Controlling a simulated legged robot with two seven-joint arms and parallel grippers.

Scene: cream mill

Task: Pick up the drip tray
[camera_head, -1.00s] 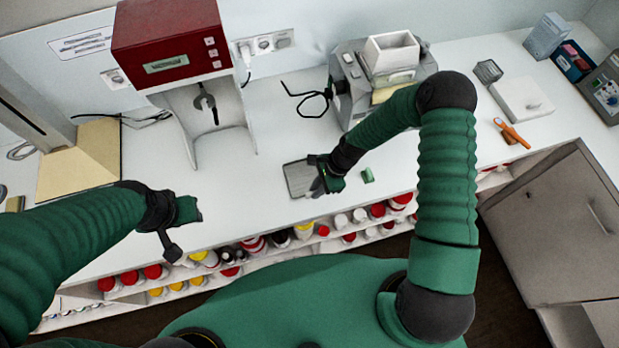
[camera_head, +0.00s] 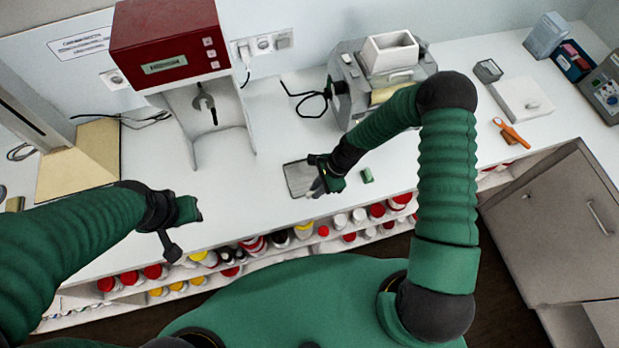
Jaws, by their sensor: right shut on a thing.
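I cannot tell whether the tray touches the counter. My left gripper (camera_head: 184,228) hangs near the counter's front edge at the left, apart from the tray, and its jaws do not show clearly.
A red and white machine (camera_head: 175,60) stands behind at the left. A grey mill (camera_head: 385,75) with a black cable stands at the back. A small green block (camera_head: 367,175) lies right of my right gripper. Bottles fill the shelf below. The counter (camera_head: 270,130) between the machines is mostly clear.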

